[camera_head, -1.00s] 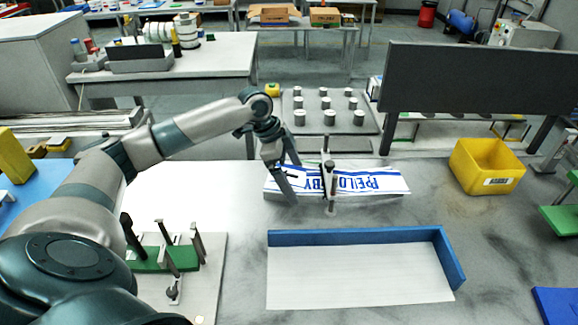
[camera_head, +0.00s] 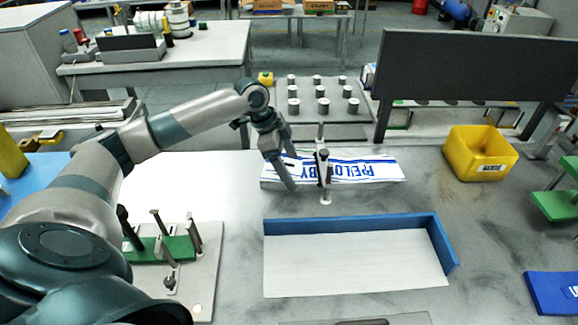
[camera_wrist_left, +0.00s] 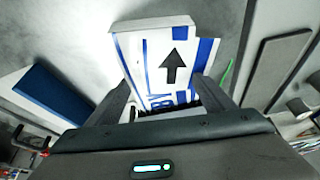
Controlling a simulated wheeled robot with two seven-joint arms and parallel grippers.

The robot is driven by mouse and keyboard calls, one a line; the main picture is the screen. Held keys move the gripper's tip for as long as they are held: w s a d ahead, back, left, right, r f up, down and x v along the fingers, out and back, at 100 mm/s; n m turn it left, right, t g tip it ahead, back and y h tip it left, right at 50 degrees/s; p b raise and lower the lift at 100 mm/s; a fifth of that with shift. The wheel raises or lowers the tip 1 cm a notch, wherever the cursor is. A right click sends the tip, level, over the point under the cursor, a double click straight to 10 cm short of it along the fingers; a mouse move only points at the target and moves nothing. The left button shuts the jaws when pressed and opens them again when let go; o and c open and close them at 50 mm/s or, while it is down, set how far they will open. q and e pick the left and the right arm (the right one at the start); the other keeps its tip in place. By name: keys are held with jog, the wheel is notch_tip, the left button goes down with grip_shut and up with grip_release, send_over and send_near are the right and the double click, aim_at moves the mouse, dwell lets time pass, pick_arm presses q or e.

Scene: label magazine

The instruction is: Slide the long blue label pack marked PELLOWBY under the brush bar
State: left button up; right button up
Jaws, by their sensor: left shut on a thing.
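A dark panel on legs (camera_head: 470,68), perhaps the brush bar, stands at the back right, apart from the pack. My right gripper is out of view.
An upright clamp-like post (camera_head: 323,180) stands in front of the pack and hides some lettering. The white tray (camera_head: 350,270) has blue back and right walls. A yellow bin (camera_head: 480,155) stands to the right. A green fixture with posts (camera_head: 165,250) is at the left front.

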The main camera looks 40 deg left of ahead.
aim_at(316, 171)
pick_arm(q)
jog(key=shift+w+d+r+p, duration=0.1)
jog(key=shift+w+d+p, duration=0.65)
jog(key=shift+d, duration=0.35)
jog(key=shift+w+d+p, duration=0.5)
jog(key=shift+w+d, duration=0.55)
jog(key=shift+d, duration=0.4)
